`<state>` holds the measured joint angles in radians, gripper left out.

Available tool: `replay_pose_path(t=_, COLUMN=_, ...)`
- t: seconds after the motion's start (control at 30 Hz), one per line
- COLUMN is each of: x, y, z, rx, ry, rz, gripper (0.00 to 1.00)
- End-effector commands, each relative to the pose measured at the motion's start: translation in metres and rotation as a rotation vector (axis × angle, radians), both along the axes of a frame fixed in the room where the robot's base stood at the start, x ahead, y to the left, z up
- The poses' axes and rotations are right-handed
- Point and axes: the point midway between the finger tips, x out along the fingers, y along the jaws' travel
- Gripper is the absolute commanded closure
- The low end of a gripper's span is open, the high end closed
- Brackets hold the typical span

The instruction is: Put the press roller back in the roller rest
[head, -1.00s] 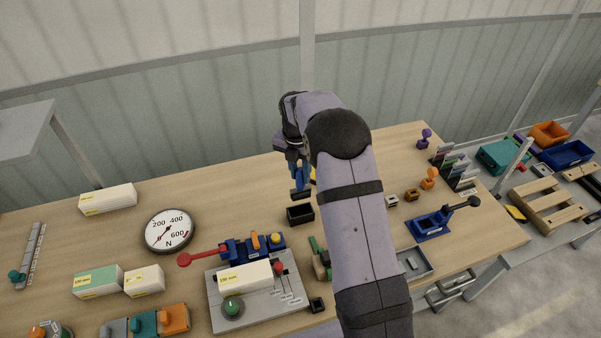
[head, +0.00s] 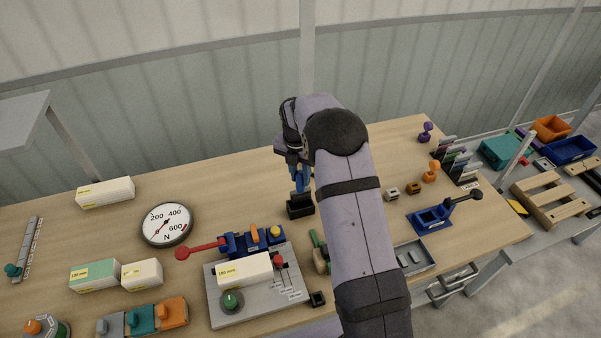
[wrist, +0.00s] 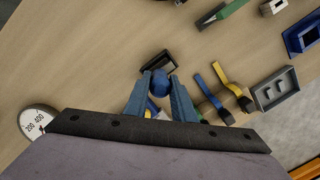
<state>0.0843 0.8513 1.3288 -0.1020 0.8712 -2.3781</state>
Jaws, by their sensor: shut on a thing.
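My gripper (head: 301,181) is shut on the press roller, which shows as a blue rounded handle (wrist: 160,80) between the fingertips in the wrist view. In the head view the gripper points down over the middle of the bench. The roller rest (head: 300,209) is a small black open-topped box directly under the gripper. The rest also shows in the wrist view (wrist: 157,57), just beyond the fingertips. The roller's lower end overlaps the rest in the head view; I cannot tell whether it touches the bottom or hangs just inside the opening.
A round dial gauge (head: 166,224) lies to the left. A blue holder with a black-knobbed lever (head: 432,219) stands to the right. Bench behind the rest is clear.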

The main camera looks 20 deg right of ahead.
Motion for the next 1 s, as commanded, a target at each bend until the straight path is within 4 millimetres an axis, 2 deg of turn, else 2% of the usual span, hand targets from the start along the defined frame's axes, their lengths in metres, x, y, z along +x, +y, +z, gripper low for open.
replay_pose_path(t=0.27, x=0.0003, y=-0.0001, z=-0.0114, rx=-0.001, ry=-0.001, rz=0.0, gripper=0.99)
replay_pose_path(t=1.0, x=0.0002, y=0.0001, z=-0.011, rx=0.0, ry=-0.001, rz=0.0, gripper=0.99)
